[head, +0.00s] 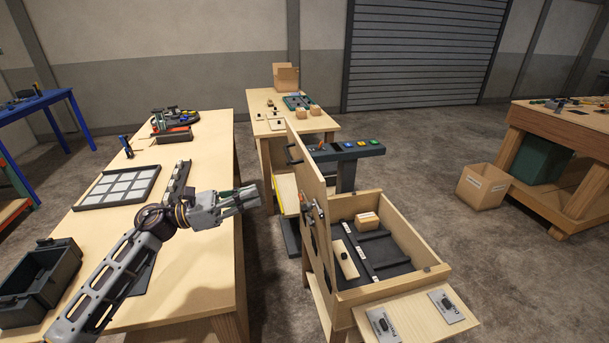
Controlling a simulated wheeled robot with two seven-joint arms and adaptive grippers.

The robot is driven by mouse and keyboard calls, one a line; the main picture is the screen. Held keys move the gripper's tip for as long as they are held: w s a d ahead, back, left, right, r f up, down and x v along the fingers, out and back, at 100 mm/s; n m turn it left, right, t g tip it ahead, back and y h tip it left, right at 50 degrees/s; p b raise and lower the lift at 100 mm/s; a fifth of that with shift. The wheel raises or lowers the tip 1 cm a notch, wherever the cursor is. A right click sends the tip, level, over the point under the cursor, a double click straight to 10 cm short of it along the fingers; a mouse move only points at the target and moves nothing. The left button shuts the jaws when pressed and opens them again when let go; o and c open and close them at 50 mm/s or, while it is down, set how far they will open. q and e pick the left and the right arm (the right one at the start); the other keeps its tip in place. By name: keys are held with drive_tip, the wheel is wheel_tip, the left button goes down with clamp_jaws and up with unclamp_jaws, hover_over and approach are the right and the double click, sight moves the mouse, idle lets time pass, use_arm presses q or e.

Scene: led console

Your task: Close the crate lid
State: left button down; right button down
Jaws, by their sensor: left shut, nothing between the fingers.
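The wooden crate (412,232) stands open at the right of centre. Inside the crate are a small wooden block (367,221), a flat wooden piece (345,260) and dark dividers. My left gripper (256,196) is shut and empty. It hangs past the right edge of the left workbench, to the left of the lid and apart from it in the picture. My right gripper is not in view.
The left workbench (200,275) carries a white-celled tray (117,186) and a dark bin (38,280). A console (345,150) with coloured buttons stands behind the crate. A shelf with two labelled plates (383,324) juts from the crate's front.

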sight(316, 178)
use_arm(q)
drive_tip(key=shift+w, duration=0.35)
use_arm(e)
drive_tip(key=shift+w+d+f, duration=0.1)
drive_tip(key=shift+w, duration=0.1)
use_arm(q)
drive_tip(key=shift+s, duration=0.15)
drive_tip(key=shift+d, duration=0.1)
